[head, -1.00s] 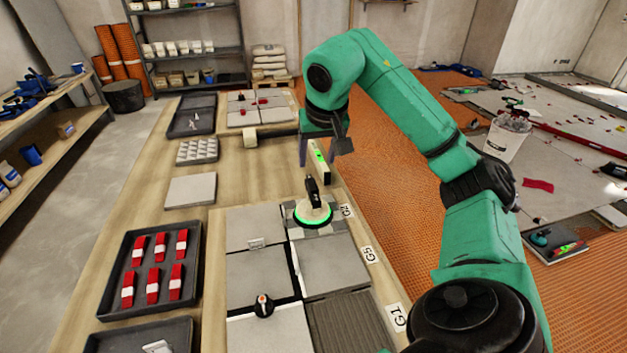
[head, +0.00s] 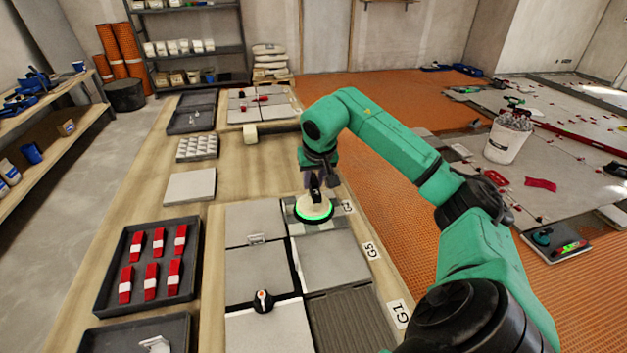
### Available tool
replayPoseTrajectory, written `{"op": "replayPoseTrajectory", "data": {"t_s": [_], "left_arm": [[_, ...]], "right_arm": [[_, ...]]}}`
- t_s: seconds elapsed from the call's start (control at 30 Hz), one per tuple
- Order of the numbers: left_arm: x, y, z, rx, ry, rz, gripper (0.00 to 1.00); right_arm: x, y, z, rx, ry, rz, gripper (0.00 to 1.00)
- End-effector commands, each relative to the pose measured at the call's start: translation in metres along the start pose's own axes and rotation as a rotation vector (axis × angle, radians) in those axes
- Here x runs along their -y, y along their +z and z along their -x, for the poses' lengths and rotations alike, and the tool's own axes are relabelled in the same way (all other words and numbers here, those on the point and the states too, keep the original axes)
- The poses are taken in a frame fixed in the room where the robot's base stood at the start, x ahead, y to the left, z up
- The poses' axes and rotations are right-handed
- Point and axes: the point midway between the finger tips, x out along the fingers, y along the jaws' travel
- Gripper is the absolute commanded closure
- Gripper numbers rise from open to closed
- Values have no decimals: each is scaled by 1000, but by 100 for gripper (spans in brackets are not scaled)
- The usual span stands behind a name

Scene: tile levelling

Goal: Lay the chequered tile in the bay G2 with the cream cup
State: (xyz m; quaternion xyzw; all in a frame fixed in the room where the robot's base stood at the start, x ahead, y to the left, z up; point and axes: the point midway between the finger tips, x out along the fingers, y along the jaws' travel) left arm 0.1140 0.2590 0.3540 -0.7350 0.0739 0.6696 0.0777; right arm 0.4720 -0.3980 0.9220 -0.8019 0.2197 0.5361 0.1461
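The cream cup (head: 313,208), with a green ring at its base and a dark upright handle, sits on the chequered tile (head: 328,227). The tile lies at the far end of the right column, beside the partly covered G2 label (head: 347,206). The cup covers much of the tile, so I cannot tell how flush it lies. My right gripper (head: 315,184) is down at the cup's handle, with its fingers pointing downward around it. Whether they are closed on the handle is too small to tell. My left gripper is out of view.
Grey tiles (head: 254,270) fill bays nearby; a ribbed bare bay (head: 346,318) lies by G1. A tray (head: 192,290) of red pieces and a loose tile (head: 190,186) lie to the left.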

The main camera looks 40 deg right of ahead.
Motion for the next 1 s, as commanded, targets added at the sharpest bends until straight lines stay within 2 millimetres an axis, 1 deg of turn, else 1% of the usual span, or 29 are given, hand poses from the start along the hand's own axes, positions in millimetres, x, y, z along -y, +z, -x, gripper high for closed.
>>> {"op": "replayPoseTrajectory", "data": {"t_s": [0.03,0.07,1.0], "left_arm": [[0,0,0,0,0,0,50],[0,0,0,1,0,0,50],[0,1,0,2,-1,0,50]], "right_arm": [[0,0,0,0,0,0,95],[0,0,0,0,0,0,100],[0,0,1,-1,0,0,100]]}}
